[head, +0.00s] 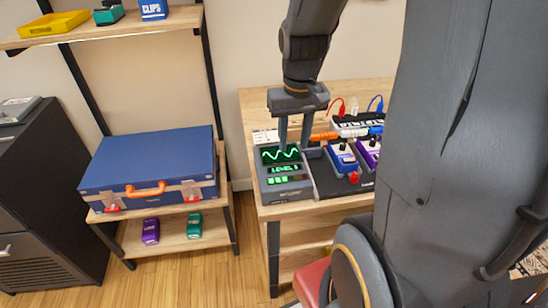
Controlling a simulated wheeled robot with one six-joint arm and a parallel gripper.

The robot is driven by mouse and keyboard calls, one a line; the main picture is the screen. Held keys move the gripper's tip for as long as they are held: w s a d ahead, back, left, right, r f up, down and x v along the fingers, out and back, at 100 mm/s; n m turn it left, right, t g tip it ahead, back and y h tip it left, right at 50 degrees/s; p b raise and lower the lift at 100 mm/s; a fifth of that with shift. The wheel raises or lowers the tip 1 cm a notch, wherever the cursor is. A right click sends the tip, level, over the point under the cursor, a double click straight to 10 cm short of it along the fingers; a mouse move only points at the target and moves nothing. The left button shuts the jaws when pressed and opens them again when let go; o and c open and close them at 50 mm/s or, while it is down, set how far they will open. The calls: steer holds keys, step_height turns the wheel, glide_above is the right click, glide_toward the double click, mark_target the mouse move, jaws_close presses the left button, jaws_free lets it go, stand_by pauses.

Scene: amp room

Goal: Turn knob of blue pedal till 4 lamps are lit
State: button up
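The blue pedal (342,158) sits on a dark pedalboard on the table, left of a purple pedal (369,152). Its knob is too small to make out clearly. A grey meter box (287,190) stands left of the board. Its screen shows a green wave, the word LEVEL with a figure too small to read surely, and a short row of lit green lamps (278,180) whose exact number I cannot tell. My gripper (294,148) points down over the back right of the meter box, left of the blue pedal. Its fingers are apart, with nothing visible held between them.
An orange plug (323,136) and a white power strip (355,122) with coloured cables lie behind the pedals. A red button (354,178) shows at the blue pedal's front. My arm hides the table's right side. A blue suitcase (150,165) lies on the left shelf.

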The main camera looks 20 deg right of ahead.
steer(key=s+a+n+p, duration=0.1)
steer(key=s+a, duration=0.4)
steer(key=a, duration=0.3)
steer(key=shift+r+n, duration=0.2)
steer(key=shift+n, duration=0.1)
steer(key=shift+s, duration=0.1)
steer(key=shift+s+a+f, duration=0.1)
steer(key=shift+s+a, duration=0.25)
